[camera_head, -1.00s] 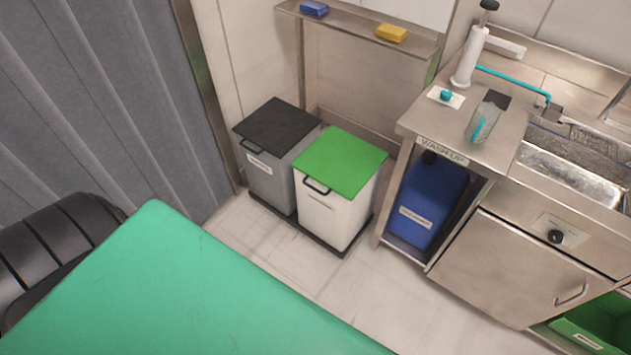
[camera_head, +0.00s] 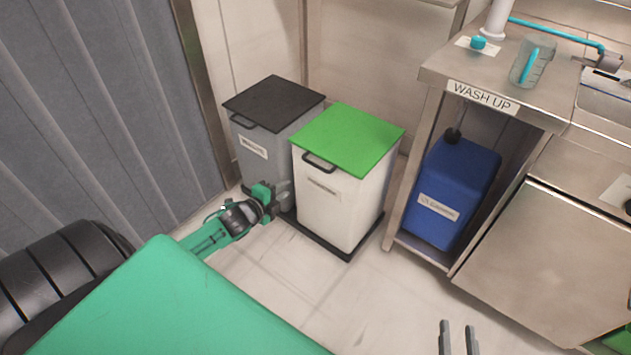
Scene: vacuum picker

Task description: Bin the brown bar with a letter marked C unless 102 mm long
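No brown bar shows in the head view. A grey bin (camera_head: 252,158) with a black lid (camera_head: 274,102) and a white bin (camera_head: 335,205) with a green lid (camera_head: 348,139) stand side by side, both lids shut. Their front labels are too small to read. My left gripper (camera_head: 284,195) is low in front of the grey bin; its fingers are blurred against the bins, and I cannot tell whether they are apart. My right gripper (camera_head: 458,322) shows only as two grey fingers at the bottom edge, apart with nothing visible between them.
A steel bench marked WASH UP (camera_head: 482,97) stands right of the bins, with a blue canister (camera_head: 455,190) beneath. A clear jug (camera_head: 531,65) is on top. A steel cabinet (camera_head: 555,270) is at the right. Floor (camera_head: 350,290) before the bins is clear. A grey curtain (camera_head: 90,110) hangs left.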

